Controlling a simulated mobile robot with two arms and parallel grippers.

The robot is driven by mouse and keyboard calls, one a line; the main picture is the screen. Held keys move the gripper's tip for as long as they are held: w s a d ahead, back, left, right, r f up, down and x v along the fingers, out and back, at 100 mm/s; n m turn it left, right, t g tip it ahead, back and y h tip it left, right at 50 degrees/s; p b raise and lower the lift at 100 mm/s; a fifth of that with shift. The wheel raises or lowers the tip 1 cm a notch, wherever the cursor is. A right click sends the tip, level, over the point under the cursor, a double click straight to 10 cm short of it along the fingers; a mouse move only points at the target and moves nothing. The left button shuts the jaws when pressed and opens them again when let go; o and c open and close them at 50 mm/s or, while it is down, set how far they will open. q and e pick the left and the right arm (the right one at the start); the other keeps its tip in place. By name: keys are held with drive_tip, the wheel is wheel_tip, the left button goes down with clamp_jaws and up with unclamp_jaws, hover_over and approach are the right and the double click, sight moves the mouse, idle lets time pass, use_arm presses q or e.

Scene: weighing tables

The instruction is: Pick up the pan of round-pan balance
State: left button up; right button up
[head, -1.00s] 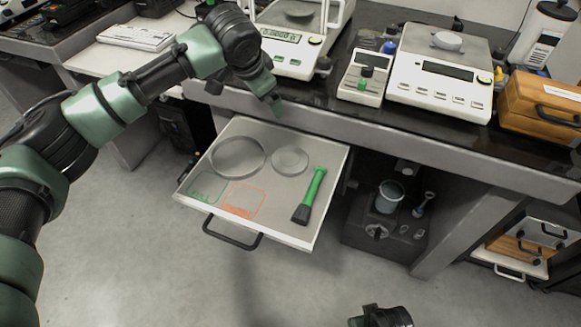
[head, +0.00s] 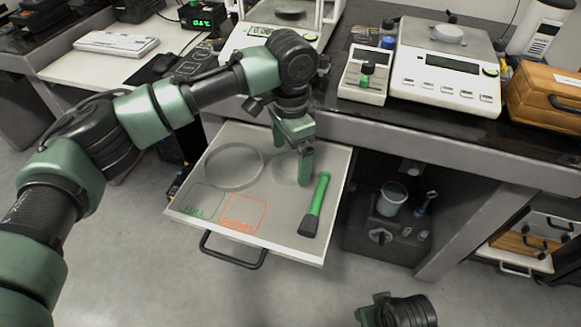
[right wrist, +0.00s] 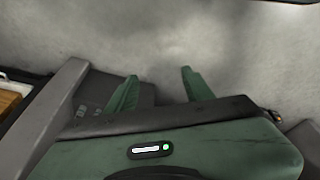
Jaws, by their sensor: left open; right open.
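An open drawer (head: 182,203) under the dark bench holds a large shallow round dish (head: 233,187) on the left and a smaller flat round disc (head: 286,172), which looks like a balance pan, beside it. My left gripper (head: 292,158) is open, pointing down over the disc and hiding part of it. Whether its fingers touch the disc, I cannot tell. On the bench, a balance with a shield (head: 245,39) has a round plate (head: 290,13). My right gripper shows open and empty over the floor in the right wrist view (right wrist: 160,88).
A green-handled brush (head: 316,203) lies right of the disc in the drawer. Green and orange outlined areas mark the drawer's front. Another balance (head: 443,90), a small device with a green knob (head: 363,80) and an orange case (head: 545,98) stand on the bench.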

use_arm(q)
drive_tip(key=shift+f, duration=0.8)
drive_tip(key=c, duration=1.4)
drive_tip(key=shift+r, duration=0.1)
